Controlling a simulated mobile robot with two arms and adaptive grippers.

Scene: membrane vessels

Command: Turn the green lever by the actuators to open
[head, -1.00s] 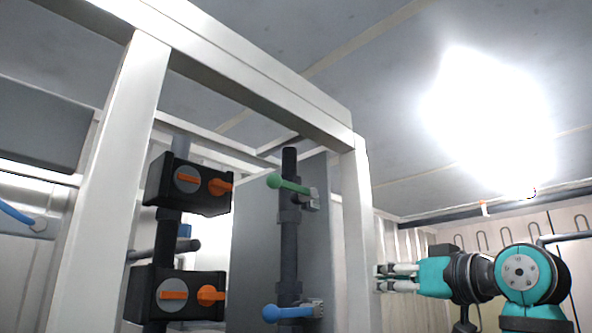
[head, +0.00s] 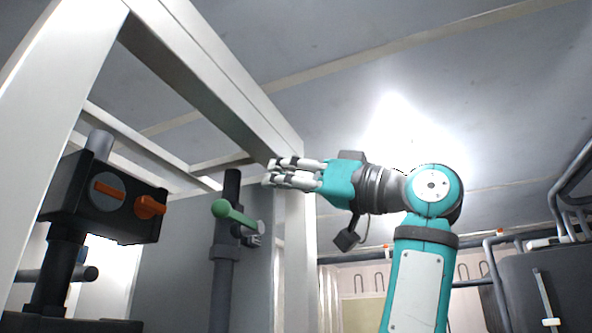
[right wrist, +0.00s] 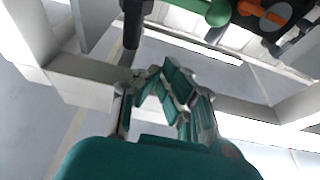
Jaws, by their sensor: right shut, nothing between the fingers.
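The green lever (head: 236,215) has a round knob at its left end and slants down to the right to its mount on a dark vertical pipe (head: 223,265). In the right wrist view the green lever (right wrist: 217,14) shows at the top edge, partly cut off. A black actuator (head: 85,200) with orange handles stands left of it. My right gripper (head: 270,173) is shut and empty, above and to the right of the lever in the picture, apart from it. It also shows in the right wrist view (right wrist: 160,82). My left gripper is not in view.
A white frame post (head: 294,240) stands just right of the lever, and a white beam (head: 200,80) runs above it. My right gripper overlaps their corner in the picture. A grey panel (head: 170,260) is behind the pipe. A dark tank (head: 545,295) stands at the right.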

